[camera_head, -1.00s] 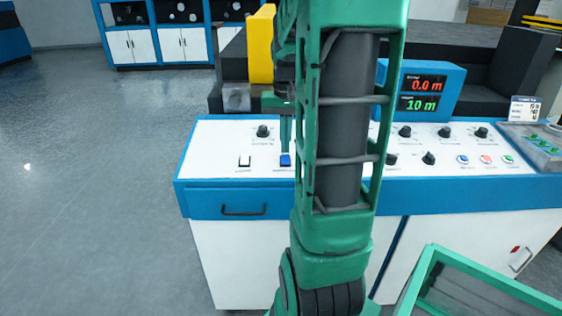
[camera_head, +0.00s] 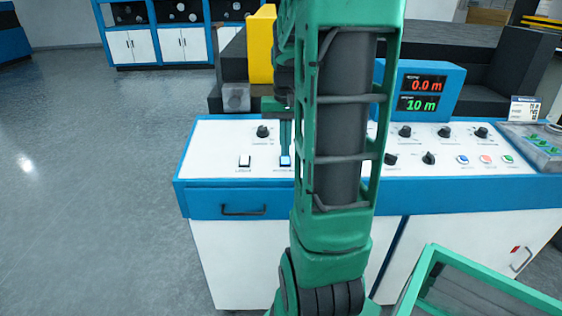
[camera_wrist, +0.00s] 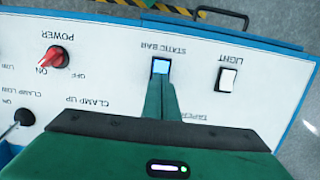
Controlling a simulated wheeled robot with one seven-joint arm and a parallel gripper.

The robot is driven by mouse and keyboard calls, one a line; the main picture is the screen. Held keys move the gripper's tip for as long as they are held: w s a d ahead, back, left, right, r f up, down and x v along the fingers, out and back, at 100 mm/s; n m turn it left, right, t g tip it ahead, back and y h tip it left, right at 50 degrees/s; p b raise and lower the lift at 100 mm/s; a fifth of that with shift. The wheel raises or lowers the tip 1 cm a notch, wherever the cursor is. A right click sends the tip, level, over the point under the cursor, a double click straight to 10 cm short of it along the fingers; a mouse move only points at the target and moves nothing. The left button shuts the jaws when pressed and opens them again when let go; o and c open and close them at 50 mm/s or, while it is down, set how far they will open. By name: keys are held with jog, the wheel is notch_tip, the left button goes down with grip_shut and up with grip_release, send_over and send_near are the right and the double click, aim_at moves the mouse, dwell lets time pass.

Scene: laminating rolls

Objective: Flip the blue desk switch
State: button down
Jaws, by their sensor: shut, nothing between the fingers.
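The blue desk switch (camera_head: 285,161) is on the white top of the control desk, near its front edge. In the wrist view the switch (camera_wrist: 160,66) has a bright light-blue face in a darker frame, beside the words STATIC BAR. My gripper (camera_head: 285,151) is shut and empty, with its green fingers pointing down at the switch. In the wrist view the fingertips (camera_wrist: 160,84) overlap the near end of the switch and hide part of it. They are at or very close to it; I cannot tell whether they press on it.
A white LIGHT switch (camera_head: 245,162) sits just left of the blue one. A black knob (camera_head: 263,131) is behind them, and a red POWER knob (camera_wrist: 55,58) shows in the wrist view. A display box (camera_head: 422,90) stands at the back. Open floor lies left of the desk.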

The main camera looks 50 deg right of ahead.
jog(key=shift+r, duration=0.1)
notch_tip(320, 180, up, 7)
dwell(0.9)
jog(key=shift+a, duration=0.1)
dwell(0.4)
jog(key=s+a+f+n, duration=0.1)
jog(key=s+a+f, duration=0.3)
jog(key=s+a, duration=0.3)
jog(key=s+a+f+n, duration=0.2)
jog(key=s+a+f, duration=0.2)
jog(key=a, duration=0.5)
jog(key=s, duration=0.2)
jog(key=shift+s+a, duration=0.35)
